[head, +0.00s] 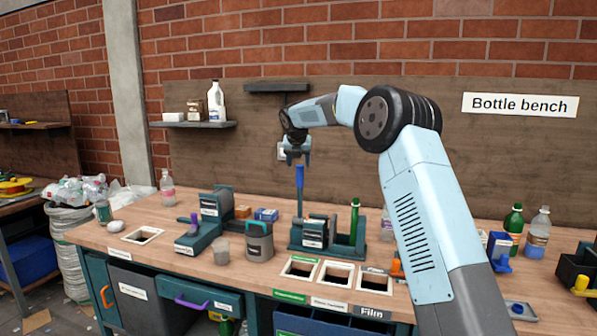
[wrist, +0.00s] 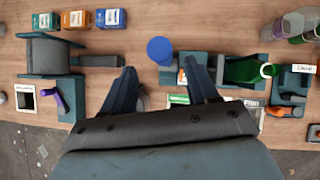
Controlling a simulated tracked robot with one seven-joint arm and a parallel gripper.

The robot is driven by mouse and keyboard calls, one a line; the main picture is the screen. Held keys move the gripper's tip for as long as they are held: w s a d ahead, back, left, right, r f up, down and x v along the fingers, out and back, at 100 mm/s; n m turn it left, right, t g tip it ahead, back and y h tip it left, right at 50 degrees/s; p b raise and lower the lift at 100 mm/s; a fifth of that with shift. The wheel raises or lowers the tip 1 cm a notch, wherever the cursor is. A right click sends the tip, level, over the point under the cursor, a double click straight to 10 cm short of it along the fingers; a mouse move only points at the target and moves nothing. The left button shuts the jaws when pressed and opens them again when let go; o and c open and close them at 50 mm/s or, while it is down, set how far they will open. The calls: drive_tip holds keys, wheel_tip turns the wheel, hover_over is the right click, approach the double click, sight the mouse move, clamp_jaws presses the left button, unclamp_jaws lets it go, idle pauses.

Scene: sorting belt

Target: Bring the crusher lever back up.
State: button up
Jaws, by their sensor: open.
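The crusher (head: 313,238) is a dark teal machine on the bench, left of the raised arm in the head view. Its lever (head: 299,178) stands near upright with a blue grip on top. My gripper (head: 296,160) is directly above the grip, pointing down, with its fingers apart. In the wrist view, the blue round lever end (wrist: 160,50) shows between and slightly beyond the tips of my open gripper (wrist: 158,66). Nothing is held. Whether the fingers touch the grip, I cannot tell. A slim green bottle-like thing (head: 354,222) stands at the crusher's right side.
A second teal machine with a purple handle (head: 195,220) stands left, beside a grey cup (head: 259,241). Labelled bench openings (head: 337,274) lie in front of the crusher. Bottles (head: 537,232) stand far right. A shelf (head: 193,124) and a wooden back panel are behind.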

drive_tip(key=v, duration=0.5)
drive_tip(key=shift+s+a+r, duration=0.1)
drive_tip(key=shift+s+r, duration=0.05)
drive_tip(key=shift+r, duration=0.15)
drive_tip(key=shift+s, duration=0.1)
drive_tip(key=s+d+r+m, duration=0.2)
drive_tip(key=s+d+m, duration=0.25)
drive_tip(key=s, duration=0.55)
drive_tip(key=s+d+r+m, duration=0.3)
drive_tip(key=s+m, duration=0.3)
drive_tip(key=s, duration=0.4)
drive_tip(key=s+d+r+m, duration=0.25)
drive_tip(key=s+m, duration=0.35)
drive_tip(key=s, duration=0.4)
drive_tip(key=s+d+f+m, duration=0.2)
drive_tip(key=s+f+m, duration=0.2)
drive_tip(key=s, duration=0.6)
drive_tip(key=s+d+f+m, duration=0.3)
drive_tip(key=s+f+m, duration=0.2)
drive_tip(key=s+m, duration=0.2)
drive_tip(key=s+d+f+m+g+y, duration=0.1)
drive_tip(key=s+d+f+m, duration=0.2)
drive_tip(key=s, duration=0.9)
drive_tip(key=f+m, duration=0.1)
drive_tip(key=m, duration=0.2)
drive_tip(key=shift+s+f+m, duration=0.15)
drive_tip(key=shift+s+m, duration=0.15)
drive_tip(key=shift+m, duration=0.05)
